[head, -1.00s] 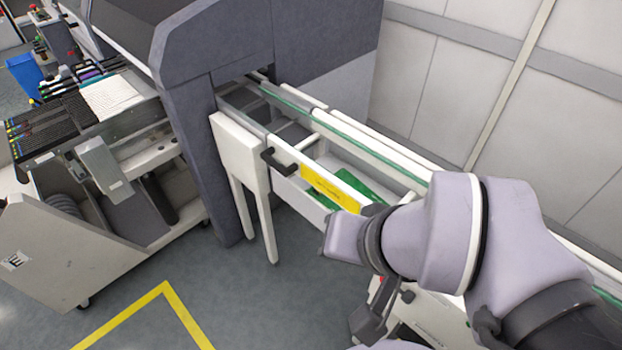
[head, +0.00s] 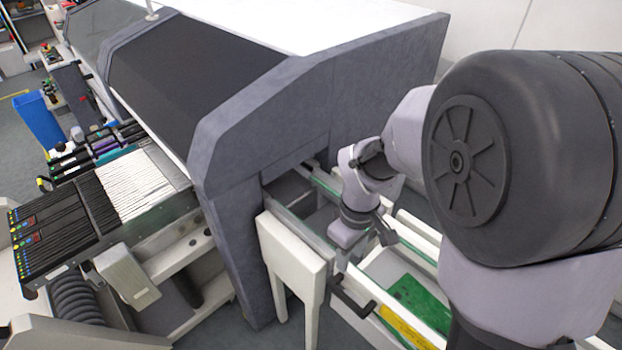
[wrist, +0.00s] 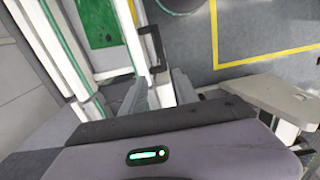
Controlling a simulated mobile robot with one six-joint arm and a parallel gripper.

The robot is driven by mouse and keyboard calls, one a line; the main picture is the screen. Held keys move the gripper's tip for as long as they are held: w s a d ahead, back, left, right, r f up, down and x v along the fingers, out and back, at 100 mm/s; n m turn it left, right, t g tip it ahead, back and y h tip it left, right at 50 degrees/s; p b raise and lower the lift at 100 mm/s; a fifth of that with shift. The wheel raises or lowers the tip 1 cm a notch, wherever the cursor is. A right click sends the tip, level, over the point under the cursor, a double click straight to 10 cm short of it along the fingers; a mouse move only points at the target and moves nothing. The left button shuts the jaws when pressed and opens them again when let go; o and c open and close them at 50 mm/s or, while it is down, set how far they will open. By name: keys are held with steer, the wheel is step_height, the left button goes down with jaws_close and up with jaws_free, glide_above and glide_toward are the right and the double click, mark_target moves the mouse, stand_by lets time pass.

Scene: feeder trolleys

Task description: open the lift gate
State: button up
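The lift gate seems to be the white-railed conveyor section with a yellow label (head: 405,328) and a black bar handle (head: 352,300) on its near side. It lies level, in line with the rails. The handle also shows in the wrist view (wrist: 153,48), just beyond my fingers. My gripper (head: 364,250) is above the rails, a little above and behind the handle, pointing down. The fingers do not touch the handle.
A green board (head: 418,300) lies between the rails. A white panel with legs (head: 292,250) stands left of the handle. The big grey machine (head: 260,140) rises behind it. A feeder trolley (head: 125,215) stands at the left. Yellow floor lines (wrist: 265,62) mark open floor.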

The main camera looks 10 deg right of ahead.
mark_target(347, 298)
steer(key=f+b, duration=0.2)
steer(key=f, duration=0.3)
steer(key=s+f+b, duration=0.1)
steer(key=f+b, duration=0.1)
steer(key=f, duration=0.4)
steer(key=f+b, duration=0.2)
steer(key=f, duration=0.4)
steer(key=shift+s+d+f, duration=0.1)
steer(key=shift+s+d, duration=0.2)
steer(key=shift+c, duration=0.3)
jaws_close()
